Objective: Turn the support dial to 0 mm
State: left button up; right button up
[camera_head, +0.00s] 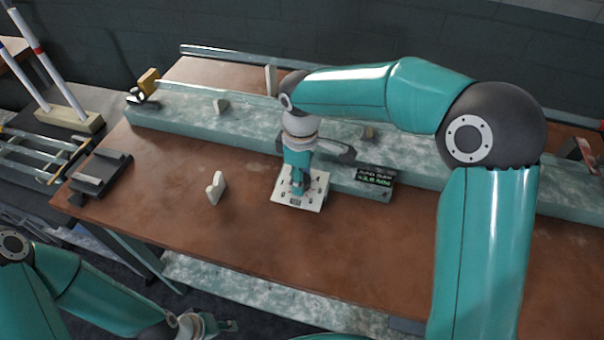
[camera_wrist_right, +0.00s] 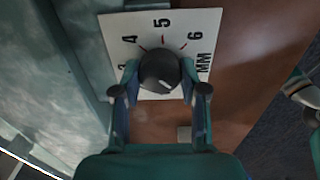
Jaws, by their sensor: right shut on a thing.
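The support dial is a dark round knob (camera_wrist_right: 160,70) on a white plate (camera_wrist_right: 118,30) printed with black numbers and "MM". In the right wrist view 4, 5 and 6 read clearly and a 3 is partly hidden; the 0 is not visible. A small pale mark shows on the knob, but its setting is unclear. My right gripper (camera_wrist_right: 160,88) is shut on the knob, one finger on each side. In the head view it reaches down over the plate (camera_head: 314,197) and hides the knob. My left gripper (camera_head: 222,326) hangs low at the bottom, away from the dial.
A white notched support (camera_head: 215,188) stands to the left on the brown tabletop (camera_head: 170,165). The front right tabletop is clear.

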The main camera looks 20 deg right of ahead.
dwell(0.5)
jog(key=o, duration=1.1)
jog(key=shift+o, duration=0.2)
notch_tip(320, 180, up, 12)
jog(key=shift+s+d+f, duration=0.1)
